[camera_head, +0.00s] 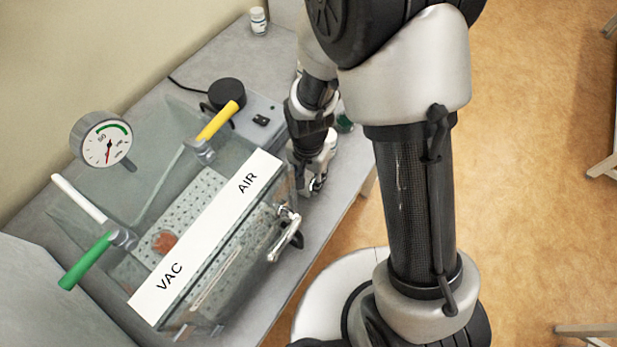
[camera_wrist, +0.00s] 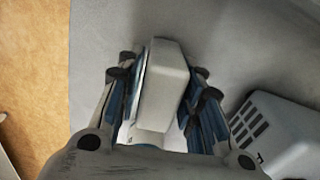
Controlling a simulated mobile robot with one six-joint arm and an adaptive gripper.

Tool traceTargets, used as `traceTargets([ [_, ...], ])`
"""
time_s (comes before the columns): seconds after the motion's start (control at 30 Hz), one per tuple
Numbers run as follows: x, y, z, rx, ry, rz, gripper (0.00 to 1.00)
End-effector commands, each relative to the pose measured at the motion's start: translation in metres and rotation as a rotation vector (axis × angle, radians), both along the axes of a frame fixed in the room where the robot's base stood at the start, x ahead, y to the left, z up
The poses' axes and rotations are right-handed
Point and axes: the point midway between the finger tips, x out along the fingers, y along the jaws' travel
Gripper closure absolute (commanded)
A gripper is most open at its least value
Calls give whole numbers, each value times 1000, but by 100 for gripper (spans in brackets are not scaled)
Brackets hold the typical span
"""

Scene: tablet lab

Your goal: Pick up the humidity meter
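A pale grey-white, box-shaped device (camera_wrist: 167,85), which looks like the humidity meter, stands between the fingers of my gripper (camera_wrist: 165,92) in the wrist view. The left finger pad lies close along its left side. The right pad is close to its right side. I cannot tell whether both pads press on it. Its lower front is partly hidden by my gripper.
The clear chamber (camera_head: 230,262) with its white VAC/AIR label (camera_head: 208,235) stands left of my gripper, with a gauge (camera_head: 102,140) behind. A grey vented housing (camera_wrist: 283,130) is right of the fingers in the wrist view. A white bottle (camera_head: 258,21) stands at the back.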

Motion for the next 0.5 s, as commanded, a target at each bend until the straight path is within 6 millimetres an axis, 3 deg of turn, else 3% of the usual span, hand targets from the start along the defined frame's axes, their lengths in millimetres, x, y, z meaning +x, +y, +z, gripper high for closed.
traceTargets([
  [0.4,0,0,0,0,0,0,97],
  [0.5,0,0,0,0,0,0,98],
])
